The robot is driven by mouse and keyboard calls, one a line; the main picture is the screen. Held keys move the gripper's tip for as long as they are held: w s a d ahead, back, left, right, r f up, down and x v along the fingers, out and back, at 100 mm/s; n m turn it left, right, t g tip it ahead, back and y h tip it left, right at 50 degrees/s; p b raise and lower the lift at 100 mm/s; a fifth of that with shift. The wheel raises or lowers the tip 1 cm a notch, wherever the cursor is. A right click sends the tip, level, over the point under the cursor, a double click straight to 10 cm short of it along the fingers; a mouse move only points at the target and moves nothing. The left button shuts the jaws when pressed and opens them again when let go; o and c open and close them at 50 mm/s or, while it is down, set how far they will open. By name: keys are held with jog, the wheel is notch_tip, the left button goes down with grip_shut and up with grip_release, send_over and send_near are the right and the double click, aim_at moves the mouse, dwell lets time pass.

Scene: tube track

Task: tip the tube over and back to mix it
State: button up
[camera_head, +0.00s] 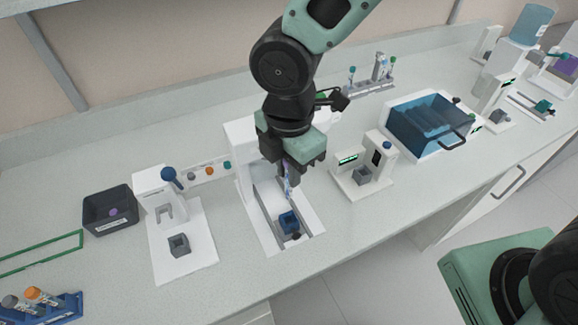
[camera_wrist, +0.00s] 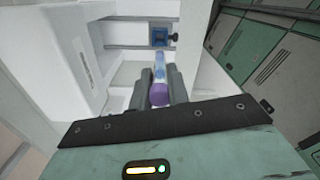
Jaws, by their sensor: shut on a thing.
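My gripper (camera_wrist: 160,88) is shut on a tube (camera_wrist: 160,68) with a purple cap (camera_wrist: 158,95), seen between the two grey fingers in the wrist view. The tube is clear with a bluish part and points away from the wrist. In the head view the gripper (camera_head: 287,180) points down over a white device, and the tube (camera_head: 288,187) shows small below it. A blue square holder (camera_head: 289,222) sits on the device's track below the tube; it also shows in the wrist view (camera_wrist: 159,37). The tube appears to be above the holder; whether they touch is unclear.
The white track device (camera_head: 262,228) has tall walls beside the gripper. A white stand with a grey cup (camera_head: 179,245) and a dark bin (camera_head: 110,212) are at left. A small instrument (camera_head: 362,176) and a blue-lidded box (camera_head: 428,125) are at right. A tube rack (camera_head: 45,308) stands front left.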

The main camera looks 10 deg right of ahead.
notch_tip(320, 180, up, 8)
jog(key=p, duration=0.7)
jog(key=shift+r, duration=0.15)
jog(key=shift+a, duration=0.1)
